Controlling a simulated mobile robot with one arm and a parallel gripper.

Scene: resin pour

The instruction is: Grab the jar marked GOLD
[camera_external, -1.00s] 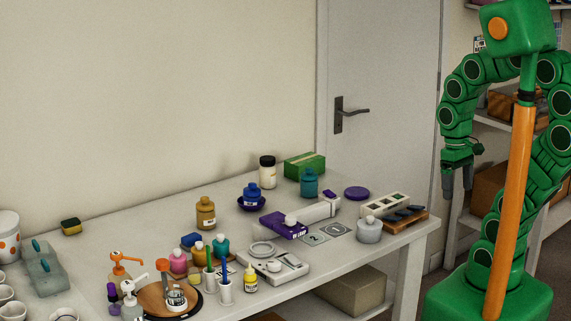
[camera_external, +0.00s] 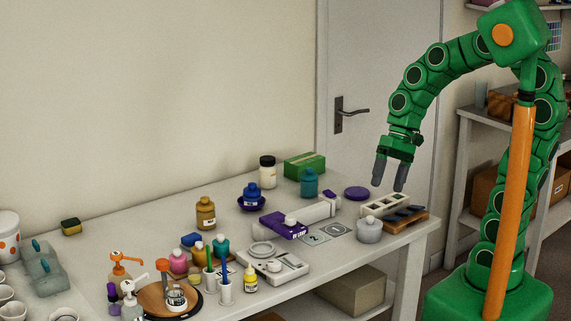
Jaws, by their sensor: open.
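A gold-brown jar (camera_external: 205,213) with a pale label stands upright on the table, left of the blue jar; the label is too small to read. A smaller mustard-gold bottle (camera_external: 198,252) stands nearer the front among other coloured bottles. My gripper (camera_external: 390,188) is open and empty, pointing down above the right end of the table. It is well to the right of the gold-brown jar and higher than it.
Between them stand a blue jar in a dark bowl (camera_external: 252,204), a teal jar (camera_external: 309,183), a white roll (camera_external: 318,211), a purple box (camera_external: 283,225) and a grey lidded pot (camera_external: 369,230). Bare table (camera_external: 150,228) lies left of the gold-brown jar.

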